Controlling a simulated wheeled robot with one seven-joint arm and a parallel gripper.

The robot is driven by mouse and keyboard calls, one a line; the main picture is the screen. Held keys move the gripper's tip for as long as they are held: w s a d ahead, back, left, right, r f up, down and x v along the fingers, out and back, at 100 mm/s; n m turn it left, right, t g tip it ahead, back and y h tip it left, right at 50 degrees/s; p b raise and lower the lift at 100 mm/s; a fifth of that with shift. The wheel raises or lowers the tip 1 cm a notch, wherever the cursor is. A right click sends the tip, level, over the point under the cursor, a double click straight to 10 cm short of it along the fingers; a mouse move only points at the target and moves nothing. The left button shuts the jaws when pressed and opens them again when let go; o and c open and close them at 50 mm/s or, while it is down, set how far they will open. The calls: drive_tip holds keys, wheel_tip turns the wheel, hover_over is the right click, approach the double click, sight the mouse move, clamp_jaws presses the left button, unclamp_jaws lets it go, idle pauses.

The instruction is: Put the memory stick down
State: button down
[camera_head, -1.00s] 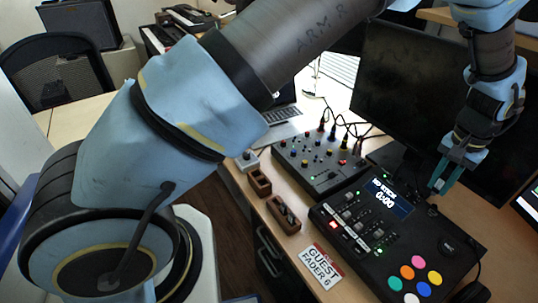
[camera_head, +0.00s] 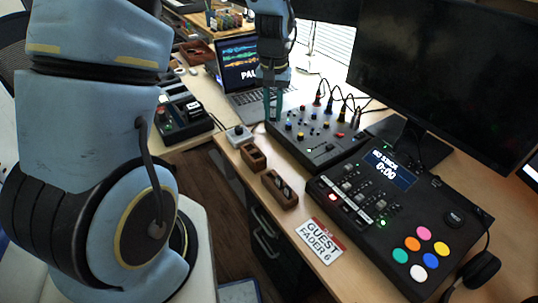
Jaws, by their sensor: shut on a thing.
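My gripper (camera_head: 273,108) points down over the far left corner of the small mixer, in front of the laptop. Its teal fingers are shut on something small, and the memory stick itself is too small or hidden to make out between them. A black recorder with coloured pads (camera_head: 440,225) lies at the right, its display (camera_head: 390,169) reading 0:00 under a line that looks like "NO STICK". Two small wooden holders stand along the desk's front edge: an empty-looking one (camera_head: 253,156) and a longer one (camera_head: 280,190) with small grey items in it.
The knobbed mixer (camera_head: 318,138) with upright cables lies below my gripper. A laptop (camera_head: 243,75), a grey button box (camera_head: 238,134) and a black device (camera_head: 183,115) are to the left. A large monitor (camera_head: 430,80) stands behind, and a GUEST FADER 6 card (camera_head: 319,240) lies in front.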

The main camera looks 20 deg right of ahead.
drive_tip(key=shift+a+f, duration=0.3)
drive_tip(key=shift+a, duration=0.2)
drive_tip(key=p, duration=0.2)
hover_over(269, 151)
wheel_tip(269, 151, down, 9)
drive_tip(key=shift+r, duration=0.1)
drive_tip(key=shift+f, duration=0.35)
drive_tip(key=shift+f, duration=0.1)
drive_tip(key=shift+f+b, duration=0.45)
drive_tip(key=shift+f, duration=0.05)
drive_tip(key=c, duration=0.8)
unclamp_jaws()
drive_tip(key=shift+o, duration=0.2)
drive_tip(key=shift+r, duration=0.1)
